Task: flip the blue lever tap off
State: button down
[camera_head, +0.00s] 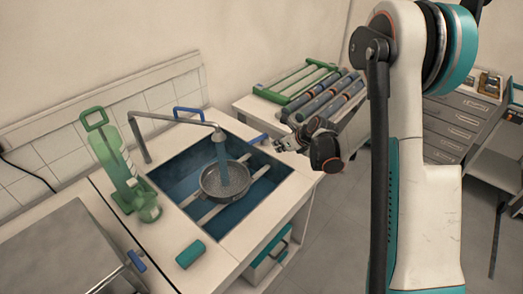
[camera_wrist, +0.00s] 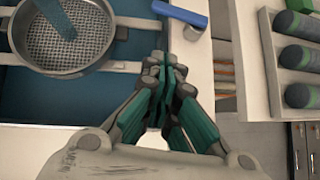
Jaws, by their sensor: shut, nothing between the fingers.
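A blue lever (camera_head: 258,139) sits at the right rim of the sink, and it also shows in the wrist view (camera_wrist: 180,13) on a short metal stub. A metal spout (camera_head: 175,118) arches over the sink, and a bluish stream of water (camera_head: 228,162) falls from it into a round strainer pan (camera_head: 225,185). My gripper (camera_head: 281,146) is shut and empty, just right of the lever in the head view. In the wrist view my gripper (camera_wrist: 166,66) has its fingertips together below the lever, with a visible gap between them. A second blue handle (camera_head: 190,112) stands behind the sink.
The sink (camera_head: 185,170) has rails holding the pan. A green bottle-like device (camera_head: 125,175) stands left of it, and a teal block (camera_head: 190,254) lies on the front counter. A rack of dark cylinders (camera_head: 325,98) stands beyond my gripper. Floor to the right is open.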

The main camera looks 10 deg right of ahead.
aim_at(258, 139)
jog(key=shift+f+m, duration=0.3)
jog(key=shift+f, duration=0.15)
jog(key=w+r+b+x, duration=0.2)
jog(key=b+x, duration=0.2)
jog(key=x, duration=0.8)
jog(key=shift+w+a+f+b, duration=0.15)
jog(key=shift+a+f+b, duration=0.15)
jog(key=shift+a, duration=0.2)
jog(key=shift+w+a, duration=0.1)
jog(key=shift+w, duration=0.05)
jog(key=shift+a+r, duration=0.1)
